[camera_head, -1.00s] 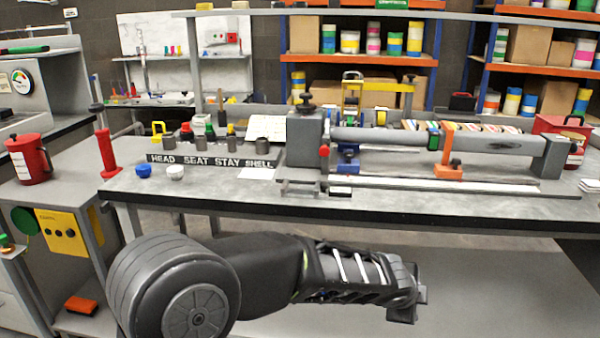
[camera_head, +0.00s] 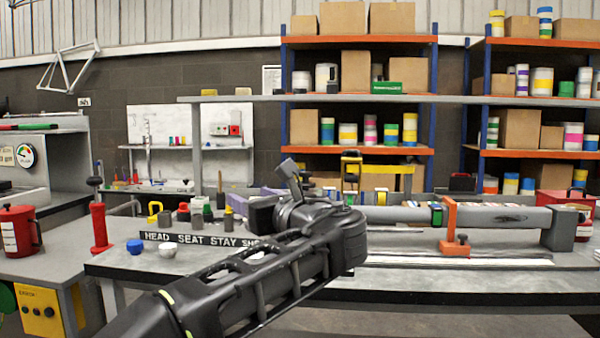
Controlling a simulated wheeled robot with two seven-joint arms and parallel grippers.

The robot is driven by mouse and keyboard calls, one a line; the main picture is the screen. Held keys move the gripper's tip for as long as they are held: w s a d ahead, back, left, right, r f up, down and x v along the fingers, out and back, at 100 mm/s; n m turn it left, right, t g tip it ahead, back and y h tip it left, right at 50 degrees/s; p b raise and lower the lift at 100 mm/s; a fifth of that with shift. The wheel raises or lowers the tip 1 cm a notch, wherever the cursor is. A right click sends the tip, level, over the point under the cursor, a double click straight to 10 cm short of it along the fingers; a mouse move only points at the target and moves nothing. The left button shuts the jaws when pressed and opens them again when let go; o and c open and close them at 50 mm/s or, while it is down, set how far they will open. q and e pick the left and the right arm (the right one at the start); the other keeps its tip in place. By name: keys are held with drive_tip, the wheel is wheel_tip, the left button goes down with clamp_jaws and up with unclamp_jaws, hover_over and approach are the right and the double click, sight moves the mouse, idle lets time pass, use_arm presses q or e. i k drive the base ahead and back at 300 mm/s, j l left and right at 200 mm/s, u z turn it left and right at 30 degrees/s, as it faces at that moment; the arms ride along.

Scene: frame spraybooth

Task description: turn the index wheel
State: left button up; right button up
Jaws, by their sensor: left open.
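My left arm comes in from the lower left, and its open gripper (camera_head: 276,192) is at the left end of the fixture, in front of the grey end block. The arm and gripper cover most of that block, and I cannot make out the index wheel. I cannot tell whether the gripper touches anything. The fixture's long grey tube (camera_head: 500,215) runs right from behind the gripper, with an orange clamp (camera_head: 450,228) on it. My right gripper is not in view.
A label strip (camera_head: 190,239) lies on the bench, with blue (camera_head: 134,246) and white (camera_head: 168,249) caps in front. A red upright handle (camera_head: 99,228) stands at the left. Small coloured pieces stand behind the strip. Shelves with boxes (camera_head: 405,75) and tins are at the back.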

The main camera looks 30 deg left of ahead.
sight(306, 185)
drive_tip(key=i, duration=0.95)
